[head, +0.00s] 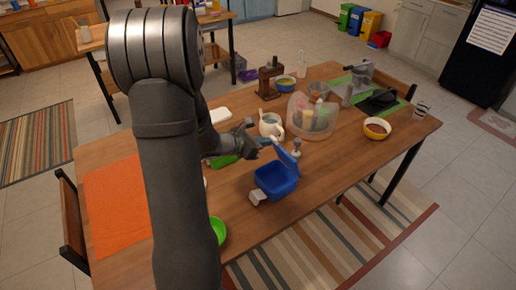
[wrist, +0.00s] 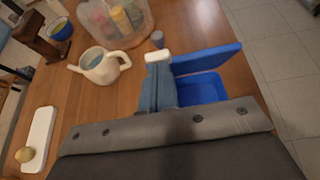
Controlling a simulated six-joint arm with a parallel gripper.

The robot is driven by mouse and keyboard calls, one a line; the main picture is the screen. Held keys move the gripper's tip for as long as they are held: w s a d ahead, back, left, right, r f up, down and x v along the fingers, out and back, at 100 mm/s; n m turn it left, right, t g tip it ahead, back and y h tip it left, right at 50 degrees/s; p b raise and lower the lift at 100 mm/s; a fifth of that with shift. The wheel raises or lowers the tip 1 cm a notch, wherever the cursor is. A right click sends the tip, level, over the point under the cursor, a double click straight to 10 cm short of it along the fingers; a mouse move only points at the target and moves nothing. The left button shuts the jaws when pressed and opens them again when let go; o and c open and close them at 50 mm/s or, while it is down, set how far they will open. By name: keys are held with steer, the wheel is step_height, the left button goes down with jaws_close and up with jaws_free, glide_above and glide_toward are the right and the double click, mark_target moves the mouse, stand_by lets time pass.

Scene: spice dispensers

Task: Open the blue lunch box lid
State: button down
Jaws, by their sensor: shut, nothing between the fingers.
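The blue lunch box (head: 275,182) stands near the table's front edge in the head view. Its blue lid (head: 288,161) is raised and tilted up at the back, and the box's inside shows. A white latch (head: 258,197) sticks out at the box's front left. In the wrist view, the lid (wrist: 208,58) stands above the open box (wrist: 203,88), right of my gripper (wrist: 159,78). My gripper, also in the head view (head: 266,142), is shut and empty, above and left of the lid. I cannot tell whether it touches the lid.
A white teapot (head: 271,126) stands just behind my gripper. A clear container with several spice jars (head: 308,118) is behind the lid. A small grey-topped shaker (head: 296,148) stands close by the lid. A green bowl (head: 218,230) is at the front.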

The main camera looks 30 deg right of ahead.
mark_target(272, 138)
steer(key=shift+y, duration=0.6)
steer(key=d, duration=0.1)
steer(key=d+r, duration=0.1)
steer(key=d, duration=0.1)
steer(key=d+r, duration=0.1)
steer(key=d, duration=0.1)
steer(key=shift+d+r, duration=0.1)
steer(key=shift+d, duration=1.05)
steer(key=a, duration=0.4)
steer(key=shift+r, duration=0.25)
steer(key=a+r, duration=0.6)
steer(key=r, duration=0.1)
steer(key=shift+r, duration=0.4)
steer(key=shift+s+f, duration=0.1)
